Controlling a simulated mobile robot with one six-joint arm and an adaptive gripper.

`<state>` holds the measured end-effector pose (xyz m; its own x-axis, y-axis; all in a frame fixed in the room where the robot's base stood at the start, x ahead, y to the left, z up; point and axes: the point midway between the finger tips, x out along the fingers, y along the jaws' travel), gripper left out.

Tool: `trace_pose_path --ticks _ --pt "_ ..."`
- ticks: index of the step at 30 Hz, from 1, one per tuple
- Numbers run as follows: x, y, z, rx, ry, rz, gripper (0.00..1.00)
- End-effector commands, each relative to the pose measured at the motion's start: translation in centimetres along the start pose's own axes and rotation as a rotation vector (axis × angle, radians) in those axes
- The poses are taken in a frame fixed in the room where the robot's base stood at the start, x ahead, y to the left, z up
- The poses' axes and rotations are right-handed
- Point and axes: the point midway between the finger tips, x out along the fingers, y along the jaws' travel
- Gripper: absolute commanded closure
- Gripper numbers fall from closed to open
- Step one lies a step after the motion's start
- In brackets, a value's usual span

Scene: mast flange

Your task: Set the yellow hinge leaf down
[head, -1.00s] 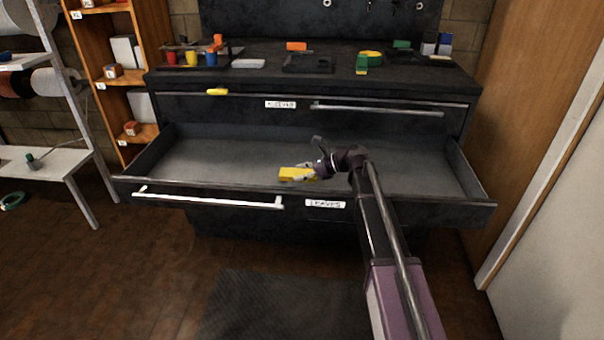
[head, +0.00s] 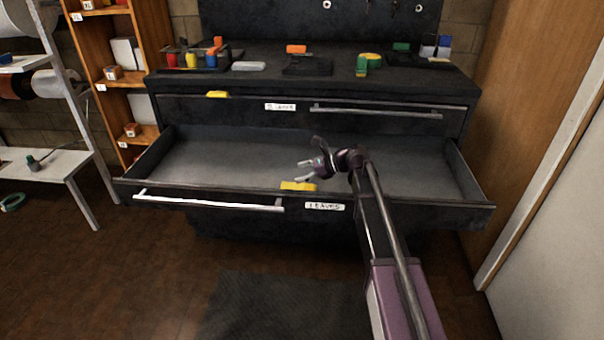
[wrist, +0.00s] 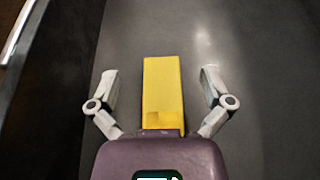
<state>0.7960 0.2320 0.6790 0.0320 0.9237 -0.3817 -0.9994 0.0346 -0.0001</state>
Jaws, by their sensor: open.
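The yellow hinge leaf (head: 298,186) is in the open lower drawer (head: 215,160), close behind its front wall, which hides its lower part in the head view. In the wrist view the leaf (wrist: 162,92) is a long yellow block over the grey drawer floor, lying lengthwise between the fingers. My gripper (head: 308,170) is open above and just behind the leaf. In the wrist view the fingers (wrist: 160,78) stand apart with a clear gap on each side of the leaf.
The drawer front has a long handle (head: 208,201) and a label reading LEAVES (head: 324,207). Another yellow piece (head: 217,94) sits at the edge above the closed upper drawer. Several coloured parts crowd the bench top (head: 270,73). The drawer floor is otherwise bare.

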Motion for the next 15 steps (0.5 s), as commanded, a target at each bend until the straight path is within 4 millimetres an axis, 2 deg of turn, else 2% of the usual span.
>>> trace_pose_path --ticks 2,15 --pt "-0.6 0.0 0.6 0.0 0.0 -0.001 0.0" --pt "-8.1 0.0 0.6 0.001 0.0 -0.001 0.0"
